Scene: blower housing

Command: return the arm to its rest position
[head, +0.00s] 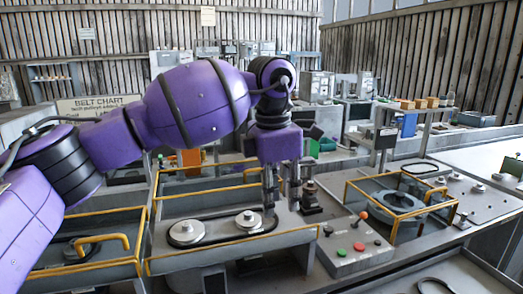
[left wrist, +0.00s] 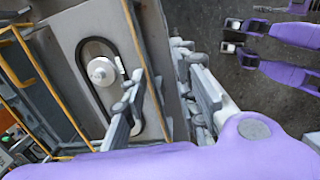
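My left arm comes in from the left in the head view, bends over the bench and points its left gripper (head: 282,188) down. The gripper hangs over the right end of a grey plate with two pulleys (head: 187,232) and a dark belt (head: 225,235) around them. In the left wrist view the fingers of the left gripper (left wrist: 162,100) stand apart with nothing between them. The belt (left wrist: 84,62) and one pale pulley (left wrist: 102,70) lie to the left, partly behind a finger. My right gripper cannot be made out in either view.
Yellow rails (head: 235,244) edge the plate. Right of the gripper stand a dark post (head: 310,200), a control box (head: 352,248) with an orange-knobbed lever, and a yellow-framed guard (head: 400,200). A belt chart sign (head: 98,106) stands behind the arm.

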